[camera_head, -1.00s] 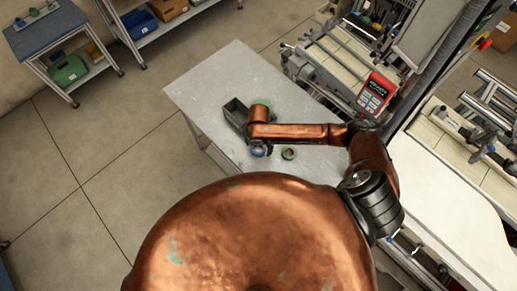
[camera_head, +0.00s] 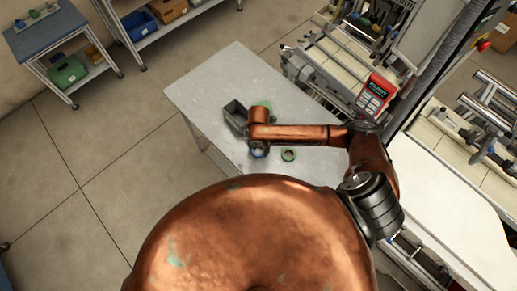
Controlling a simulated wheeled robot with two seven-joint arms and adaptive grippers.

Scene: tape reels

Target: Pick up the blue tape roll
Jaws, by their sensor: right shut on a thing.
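I cannot tell whether the roll is clear of the table top. My left gripper is not in view.
The grey table (camera_head: 205,85) has free room at its left and back. A machine with a red panel (camera_head: 375,93) stands at the right.

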